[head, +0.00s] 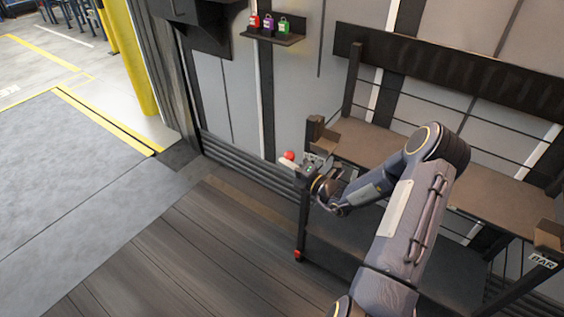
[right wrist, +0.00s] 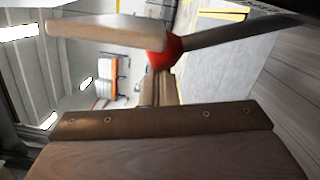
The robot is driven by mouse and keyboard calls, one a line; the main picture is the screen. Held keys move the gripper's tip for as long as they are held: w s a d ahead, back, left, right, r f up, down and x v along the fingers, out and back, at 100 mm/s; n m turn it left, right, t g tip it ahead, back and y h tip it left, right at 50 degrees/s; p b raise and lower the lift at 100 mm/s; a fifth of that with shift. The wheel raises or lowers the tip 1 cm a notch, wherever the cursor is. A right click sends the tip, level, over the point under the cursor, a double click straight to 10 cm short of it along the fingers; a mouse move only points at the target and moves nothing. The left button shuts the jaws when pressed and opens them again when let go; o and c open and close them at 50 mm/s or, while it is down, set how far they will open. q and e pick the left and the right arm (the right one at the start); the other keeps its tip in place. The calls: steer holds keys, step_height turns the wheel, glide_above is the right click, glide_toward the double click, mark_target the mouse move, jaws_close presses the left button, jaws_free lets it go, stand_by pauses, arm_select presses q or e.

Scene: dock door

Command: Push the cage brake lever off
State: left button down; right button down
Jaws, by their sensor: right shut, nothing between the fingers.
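The cage (head: 440,165) is a dark wheeled frame with brown shelves, at the right of the head view. A red knob (head: 289,155), seemingly on the brake lever, shows at its near-left corner. In the right wrist view the red knob (right wrist: 163,50) is close, between a pale bar and a dark bar; I cannot tell which belongs to the lever. My right gripper (head: 301,167) is shut and empty, beside the knob at that corner. I cannot tell whether they touch. The lever's pivot is hidden. My left gripper is not in view.
A brown board with screws (right wrist: 155,122) fills the lower right wrist view. A small wall shelf (head: 274,37) holds red, purple and green items. A yellow post (head: 142,60) stands by the dock opening. The floor left of the cage is clear.

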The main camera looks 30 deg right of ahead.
mark_target(293, 157)
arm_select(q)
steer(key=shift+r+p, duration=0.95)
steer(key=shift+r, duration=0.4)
arm_select(e)
steer(key=shift+w+d+r+m, duration=0.15)
steer(key=shift+w+d+r, duration=0.15)
steer(key=shift+d, duration=0.3)
steer(key=shift+w+d+r+m, duration=0.2)
steer(key=shift+d+r, duration=0.2)
steer(key=shift+d, duration=0.2)
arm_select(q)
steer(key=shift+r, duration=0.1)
arm_select(e)
steer(key=shift+a, duration=0.1)
